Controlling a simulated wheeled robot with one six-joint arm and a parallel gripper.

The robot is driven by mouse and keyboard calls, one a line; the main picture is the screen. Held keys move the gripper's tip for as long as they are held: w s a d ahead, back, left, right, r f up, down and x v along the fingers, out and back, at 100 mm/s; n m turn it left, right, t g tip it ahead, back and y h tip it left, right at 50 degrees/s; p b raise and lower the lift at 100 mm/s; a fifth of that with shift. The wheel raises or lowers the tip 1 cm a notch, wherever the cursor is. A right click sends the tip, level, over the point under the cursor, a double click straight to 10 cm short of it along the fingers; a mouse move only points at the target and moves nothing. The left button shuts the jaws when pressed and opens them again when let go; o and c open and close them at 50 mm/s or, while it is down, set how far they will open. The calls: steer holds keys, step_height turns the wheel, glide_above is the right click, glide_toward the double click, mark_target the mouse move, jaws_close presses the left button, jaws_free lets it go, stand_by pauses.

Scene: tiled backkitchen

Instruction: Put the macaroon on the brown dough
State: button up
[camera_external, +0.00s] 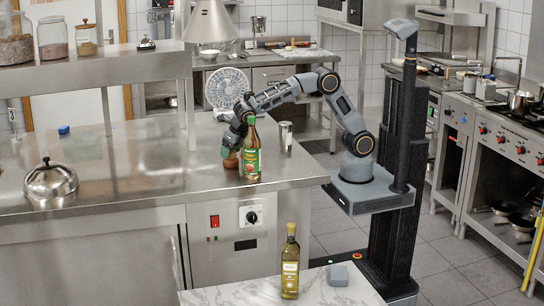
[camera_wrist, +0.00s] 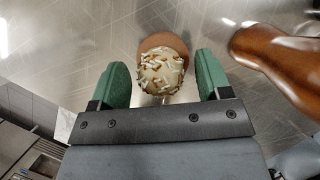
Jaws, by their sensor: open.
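In the wrist view, a round cream ball with white and brown sprinkles (camera_wrist: 161,72), which may be the macaroon, sits between my fingers. A smooth brown round thing (camera_wrist: 160,41), likely the brown dough, shows behind it and is partly covered by it. I cannot tell whether the two touch. My gripper (camera_wrist: 163,82) is open, with a green finger on each side of the ball and a gap on both sides. In the external view, my gripper (camera_external: 232,140) is low over the steel counter. A small brown shape (camera_external: 230,159) shows beneath it; the sprinkled ball cannot be made out there.
A bottle with a green and red label (camera_external: 250,158) stands close right of my gripper; its brown body (camera_wrist: 275,55) shows in the wrist view. A steel cloche (camera_external: 50,180) is far left. The counter between is clear.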

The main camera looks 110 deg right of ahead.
steer(key=v, duration=1.1)
steer(key=s+f+m+y, duration=0.1)
steer(key=s+f+m, duration=0.1)
steer(key=s+m, duration=0.6)
steer(key=s+a+f+m+y, duration=0.1)
steer(key=s+f+m, duration=0.2)
steer(key=s+m, duration=0.6)
steer(key=s+f+m+y, duration=0.1)
steer(key=s+f+m, duration=0.1)
steer(key=s+m, duration=0.6)
steer(key=shift+s+a+f+m+p, duration=0.15)
steer(key=shift+s+a+m+p, duration=0.15)
steer(key=shift+s+p, duration=0.1)
steer(key=shift+s+f+m, duration=0.25)
steer(key=shift+s+m, duration=0.05)
steer(key=shift+m, duration=0.1)
